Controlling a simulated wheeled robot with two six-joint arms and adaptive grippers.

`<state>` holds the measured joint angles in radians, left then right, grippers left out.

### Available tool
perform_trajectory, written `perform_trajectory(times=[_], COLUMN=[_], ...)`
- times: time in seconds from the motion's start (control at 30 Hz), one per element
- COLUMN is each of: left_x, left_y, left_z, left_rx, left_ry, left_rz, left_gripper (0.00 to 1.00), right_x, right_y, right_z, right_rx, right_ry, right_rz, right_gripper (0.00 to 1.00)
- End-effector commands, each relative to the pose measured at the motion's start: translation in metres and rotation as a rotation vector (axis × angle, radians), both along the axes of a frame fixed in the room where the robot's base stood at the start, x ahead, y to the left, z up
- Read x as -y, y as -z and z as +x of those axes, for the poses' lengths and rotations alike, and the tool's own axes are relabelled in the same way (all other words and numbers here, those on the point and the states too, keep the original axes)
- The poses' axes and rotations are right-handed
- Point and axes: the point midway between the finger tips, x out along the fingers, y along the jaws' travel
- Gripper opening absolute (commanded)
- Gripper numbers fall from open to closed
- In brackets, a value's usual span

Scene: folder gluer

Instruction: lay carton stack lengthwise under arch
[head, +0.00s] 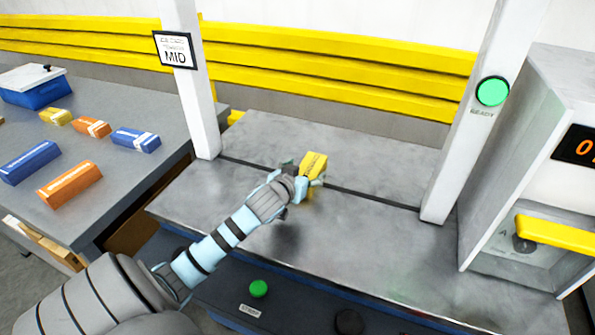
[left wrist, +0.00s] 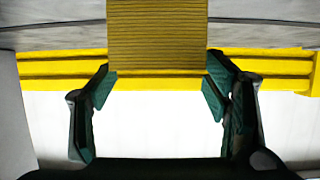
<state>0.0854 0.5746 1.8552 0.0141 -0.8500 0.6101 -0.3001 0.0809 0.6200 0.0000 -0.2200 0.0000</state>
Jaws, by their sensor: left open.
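The yellow carton stack (head: 314,165) is on the grey metal bed (head: 385,170), at the dark line between the two white arch posts (head: 190,85) (head: 468,140). Its long side points away from me, across that line. My left gripper (head: 303,179) is open at the stack's near end. In the left wrist view the stack's ridged yellow face (left wrist: 157,35) shows between and just beyond the open fingertips (left wrist: 158,85); I cannot tell whether they touch it. The arch's top is out of view. My right gripper is not in view.
A side table on the left holds orange, blue and yellow cartons (head: 70,185) and a blue bin (head: 35,92). The left post bears a MID sign (head: 175,50), the right a green READY lamp (head: 492,91). A cabinet with a yellow handle (head: 555,232) stands right. The bed's right part is clear.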

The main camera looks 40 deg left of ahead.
Motion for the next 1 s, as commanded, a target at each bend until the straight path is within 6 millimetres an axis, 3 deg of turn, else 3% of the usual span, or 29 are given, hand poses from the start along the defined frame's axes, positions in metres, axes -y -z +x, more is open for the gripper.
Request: perform_trajectory(times=[0.2, 0.33, 1.0], left_x=[0.016, 0.021, 0.022], left_y=[-0.023, -0.030, -0.030], left_z=[-0.047, -0.063, -0.068], left_rx=[-0.002, -0.001, 0.000], left_ry=[0.004, 0.002, 0.000], left_rz=[0.002, 0.001, -0.001], left_gripper=[0.70, 0.70, 0.70], right_x=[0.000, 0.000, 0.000], right_y=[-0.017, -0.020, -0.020], right_z=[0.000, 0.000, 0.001], right_rx=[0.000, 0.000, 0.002], right_ry=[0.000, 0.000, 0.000], right_rz=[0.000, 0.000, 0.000], right_gripper=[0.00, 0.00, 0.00])
